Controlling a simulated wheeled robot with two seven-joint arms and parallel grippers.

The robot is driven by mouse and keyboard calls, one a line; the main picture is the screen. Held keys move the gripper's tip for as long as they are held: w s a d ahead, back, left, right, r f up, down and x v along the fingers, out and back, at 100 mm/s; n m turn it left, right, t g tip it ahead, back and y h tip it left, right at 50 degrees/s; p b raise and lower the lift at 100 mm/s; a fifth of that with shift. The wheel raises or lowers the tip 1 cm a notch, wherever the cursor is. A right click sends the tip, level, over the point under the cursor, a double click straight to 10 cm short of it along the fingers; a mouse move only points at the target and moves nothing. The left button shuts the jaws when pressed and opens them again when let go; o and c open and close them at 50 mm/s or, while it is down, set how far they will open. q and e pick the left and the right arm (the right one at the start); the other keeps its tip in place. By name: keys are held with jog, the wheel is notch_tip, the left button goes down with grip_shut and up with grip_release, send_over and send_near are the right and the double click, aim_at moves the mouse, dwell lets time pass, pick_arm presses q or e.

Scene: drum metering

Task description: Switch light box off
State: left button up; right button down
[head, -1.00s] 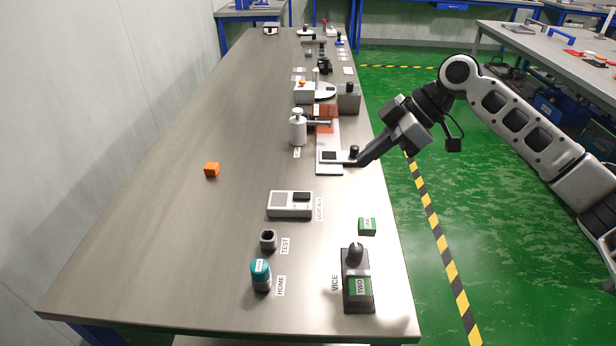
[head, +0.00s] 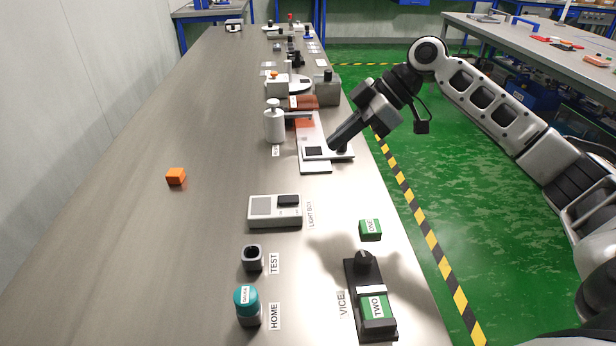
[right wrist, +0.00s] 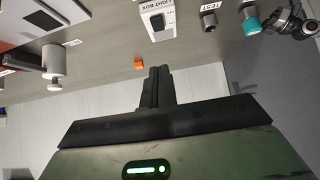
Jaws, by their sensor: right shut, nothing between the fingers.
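The light box (head: 275,222) is a pale flat case lying on the table beside its LIGHT BOX label. It has a grey panel (head: 261,205) on the left and a black part (head: 288,200) at the upper right. I cannot tell whether it is lit. It also shows at the top of the right wrist view (right wrist: 158,18). My right gripper (head: 333,146) is shut and empty, in front of the white plate in the head view, farther up the table than the light box and apart from it. Its fingers (right wrist: 157,76) are together in the right wrist view. My left gripper is not in view.
A white dispenser bottle (head: 274,124) stands beside the white plate (head: 318,167). An orange block (head: 176,176) lies left. The TEST holder (head: 252,258), teal-capped HOME bottle (head: 247,305), green block ONE (head: 370,230) and vice (head: 357,275) with block TWO (head: 376,306) are nearer. The table's left side is mostly clear.

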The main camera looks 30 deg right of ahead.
send_over(289, 198)
jog(key=s+d, duration=0.2)
jog(key=d, duration=0.1)
notch_tip(289, 198, down, 6)
jog(key=f, duration=0.3)
jog(key=f+p, duration=0.1)
jog(key=shift+w+a, duration=0.25)
jog(key=shift+w, duration=0.15)
jog(key=shift+f, duration=0.55)
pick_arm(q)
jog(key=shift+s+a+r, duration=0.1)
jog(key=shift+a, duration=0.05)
